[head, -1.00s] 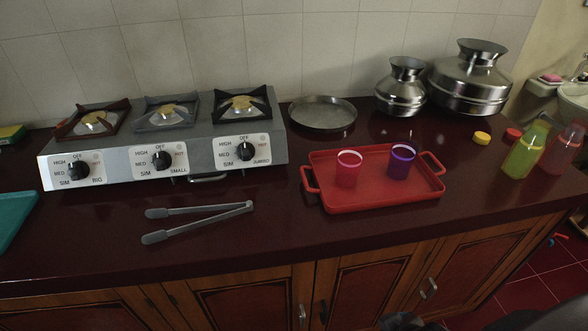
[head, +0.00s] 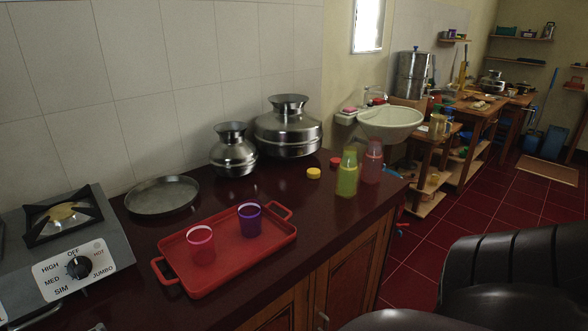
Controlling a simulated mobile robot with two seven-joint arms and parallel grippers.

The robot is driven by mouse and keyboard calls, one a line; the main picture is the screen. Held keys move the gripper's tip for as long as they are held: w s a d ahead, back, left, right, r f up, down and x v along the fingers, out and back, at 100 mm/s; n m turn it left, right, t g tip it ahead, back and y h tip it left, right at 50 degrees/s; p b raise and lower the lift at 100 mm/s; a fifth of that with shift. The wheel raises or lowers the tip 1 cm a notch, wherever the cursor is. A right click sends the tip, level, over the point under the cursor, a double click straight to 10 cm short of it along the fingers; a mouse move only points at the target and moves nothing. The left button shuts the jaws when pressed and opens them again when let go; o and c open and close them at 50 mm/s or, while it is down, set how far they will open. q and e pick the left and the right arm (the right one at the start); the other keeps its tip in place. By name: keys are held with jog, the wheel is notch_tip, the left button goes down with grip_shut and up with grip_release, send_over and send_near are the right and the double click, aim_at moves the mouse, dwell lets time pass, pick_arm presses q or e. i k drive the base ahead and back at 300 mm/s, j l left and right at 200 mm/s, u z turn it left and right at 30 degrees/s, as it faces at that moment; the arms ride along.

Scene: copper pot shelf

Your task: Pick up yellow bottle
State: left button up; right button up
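The yellow bottle (head: 347,178), translucent yellow-green, stands upright near the right end of the dark red counter in the head view. A translucent pink-red bottle (head: 372,166) stands close behind it to the right. A yellow cap (head: 314,173) lies on the counter to the left of the yellow bottle, and a red cap (head: 335,161) lies behind it. Neither of my grippers shows. Dark, ribbed parts, apparently of my own arm, fill the lower right corner, well to the right of the bottles.
A red tray (head: 222,272) with a pink cup (head: 201,245) and a purple cup (head: 249,219) sits left of the bottles. Steel pots (head: 288,128) and a round pan (head: 162,196) stand behind. The stove (head: 110,235) is at left. Open tiled floor (head: 480,215) lies right.

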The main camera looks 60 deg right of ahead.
aim_at(348, 169)
jog(key=z, duration=2.1)
